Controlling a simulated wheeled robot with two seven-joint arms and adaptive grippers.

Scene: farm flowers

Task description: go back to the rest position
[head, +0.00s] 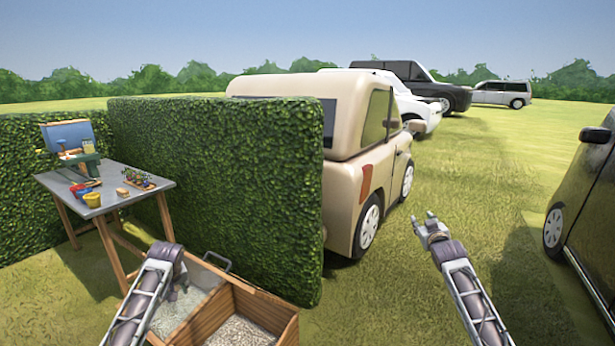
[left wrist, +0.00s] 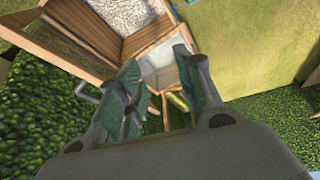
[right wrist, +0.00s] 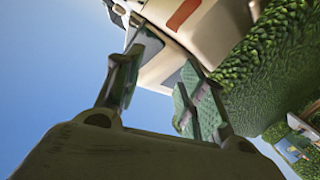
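My left gripper (head: 177,290) hangs low in the head view, over the near left compartment of a wooden bin (head: 262,300). In the left wrist view its fingers (left wrist: 160,90) are spread apart with nothing between them. The bin's wooden wall (left wrist: 85,45) and pale gravel show beyond the fingers. My right gripper (head: 432,226) is raised over the grass in the head view, right of the beige car. In the right wrist view its fingers (right wrist: 158,90) are apart and empty, with the car and hedge beyond.
A grey table (head: 120,192) with small pots and a blue board stands at the left. A tall hedge (head: 215,175) rises behind the bin. A beige car (head: 345,170) is beyond the hedge, and a dark vehicle (head: 590,215) is at the right edge. Open grass lies between the vehicles.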

